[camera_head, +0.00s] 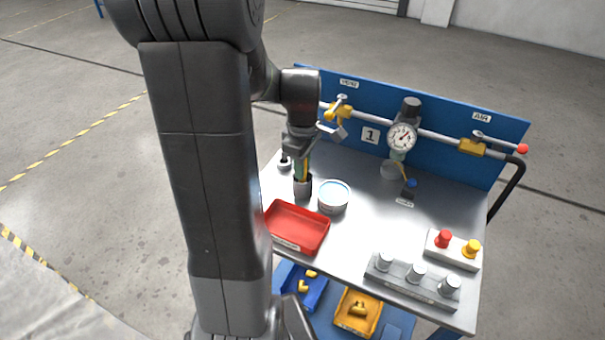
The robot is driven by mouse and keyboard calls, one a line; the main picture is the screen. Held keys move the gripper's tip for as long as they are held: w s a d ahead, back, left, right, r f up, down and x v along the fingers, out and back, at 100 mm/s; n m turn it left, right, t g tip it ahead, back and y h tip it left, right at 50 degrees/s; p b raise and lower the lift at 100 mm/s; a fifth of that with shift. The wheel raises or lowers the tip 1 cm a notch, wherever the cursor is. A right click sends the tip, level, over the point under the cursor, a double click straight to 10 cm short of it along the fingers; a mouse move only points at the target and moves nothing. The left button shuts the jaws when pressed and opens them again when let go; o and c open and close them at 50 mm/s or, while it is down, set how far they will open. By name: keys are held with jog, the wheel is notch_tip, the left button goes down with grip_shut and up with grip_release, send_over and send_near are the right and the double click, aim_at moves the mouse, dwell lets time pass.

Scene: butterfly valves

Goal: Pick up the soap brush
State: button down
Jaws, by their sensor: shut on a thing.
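My gripper (301,152) points down over the left rear of the steel bench. It is shut on the top of a slim upright yellow-and-green handle (303,169), which looks like the soap brush. The handle's lower end is inside or right behind a small dark cup (303,187), so its bristles are hidden. I cannot tell whether it is lifted at all. A round white tub (333,197) with a pale blue inside stands right of the cup.
A red tray (296,228) lies in front of the cup. A blue back panel (450,122) carries a pipe with yellow valves and a gauge (402,137). A knob block (413,282) and a red-and-yellow button box (453,250) stand at right. The bench middle is clear.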

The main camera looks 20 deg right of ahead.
notch_tip(320, 180, up, 10)
jog(key=shift+r, duration=0.1)
dwell(0.5)
jog(key=shift+w, duration=0.1)
dwell(1.5)
